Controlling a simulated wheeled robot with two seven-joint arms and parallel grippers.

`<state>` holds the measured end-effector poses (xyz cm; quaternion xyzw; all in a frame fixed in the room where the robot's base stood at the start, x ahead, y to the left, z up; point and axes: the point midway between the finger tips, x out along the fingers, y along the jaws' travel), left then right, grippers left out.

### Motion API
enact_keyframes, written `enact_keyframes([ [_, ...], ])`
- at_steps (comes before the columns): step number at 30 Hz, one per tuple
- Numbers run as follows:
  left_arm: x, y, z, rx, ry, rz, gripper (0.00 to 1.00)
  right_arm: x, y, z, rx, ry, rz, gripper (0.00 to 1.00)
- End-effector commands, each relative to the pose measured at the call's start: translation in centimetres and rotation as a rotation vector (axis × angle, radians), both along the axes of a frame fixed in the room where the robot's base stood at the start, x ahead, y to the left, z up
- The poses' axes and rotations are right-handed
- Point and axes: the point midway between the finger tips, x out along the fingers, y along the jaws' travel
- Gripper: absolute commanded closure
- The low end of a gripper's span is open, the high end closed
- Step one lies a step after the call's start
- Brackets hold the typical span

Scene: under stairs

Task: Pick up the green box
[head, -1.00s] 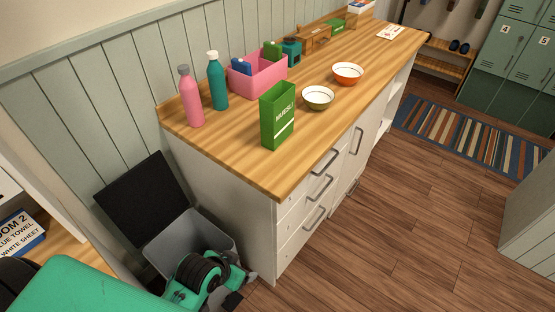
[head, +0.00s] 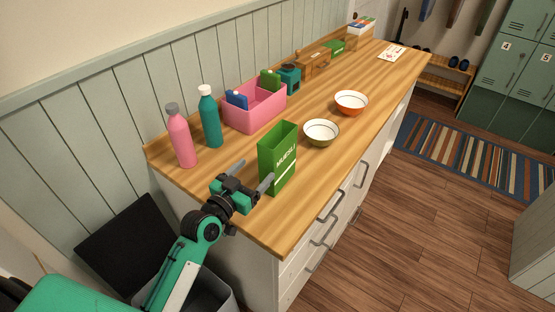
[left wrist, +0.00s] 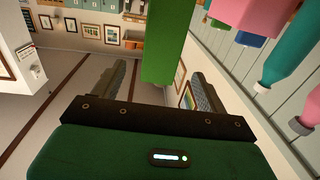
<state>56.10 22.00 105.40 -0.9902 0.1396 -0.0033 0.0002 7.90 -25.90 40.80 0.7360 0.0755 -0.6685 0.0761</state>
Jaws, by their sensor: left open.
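The green box (head: 279,160), marked MUESLI, stands upright on the near part of the wooden counter. My left gripper (head: 252,174) is open, with its two fingers pointing toward the box from its near left side. In the left wrist view the green box (left wrist: 165,45) shows beyond and between the two open fingers (left wrist: 160,80). The fingers are not closed on it, and I cannot tell whether the right-hand finger touches it. My right gripper is in neither view.
On the counter (head: 340,125), a pink bottle (head: 181,138) and a teal bottle (head: 209,118) stand by the wall. A pink bin (head: 254,108) is behind the box.

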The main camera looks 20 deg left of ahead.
Motion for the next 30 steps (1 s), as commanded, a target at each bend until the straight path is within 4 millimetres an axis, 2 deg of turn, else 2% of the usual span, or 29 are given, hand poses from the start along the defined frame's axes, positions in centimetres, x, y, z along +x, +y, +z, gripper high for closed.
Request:
enact_keyframes([
  [2, 1.5, -0.4, -0.1, -0.002, -0.002, 0.001, 0.25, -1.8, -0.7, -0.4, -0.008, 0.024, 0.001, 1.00],
  [5, 3.0, -0.9, 0.0, -0.002, -0.002, 0.000, 0.25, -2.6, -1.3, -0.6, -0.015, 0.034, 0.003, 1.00],
  [9, 4.6, -1.3, -0.1, 0.001, 0.001, 0.000, 0.25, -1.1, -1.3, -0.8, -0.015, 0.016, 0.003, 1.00],
  [12, 5.3, -1.5, 0.0, 0.001, 0.001, 0.000, 0.25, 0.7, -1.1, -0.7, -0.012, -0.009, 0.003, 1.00],
  [15, 5.6, -1.6, -0.1, 0.001, 0.002, 0.000, 0.25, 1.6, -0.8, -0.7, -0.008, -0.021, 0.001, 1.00],
  [20, 7.2, -2.1, -0.2, -0.001, 0.000, 0.000, 0.25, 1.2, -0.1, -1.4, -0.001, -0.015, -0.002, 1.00],
  [24, 9.0, -2.7, -0.2, -0.001, 0.000, 0.000, 0.25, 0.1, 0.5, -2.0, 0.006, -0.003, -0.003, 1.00],
  [30, 10.3, -3.1, -0.2, 0.002, 0.003, 0.000, 0.25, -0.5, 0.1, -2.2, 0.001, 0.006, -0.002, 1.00],
])
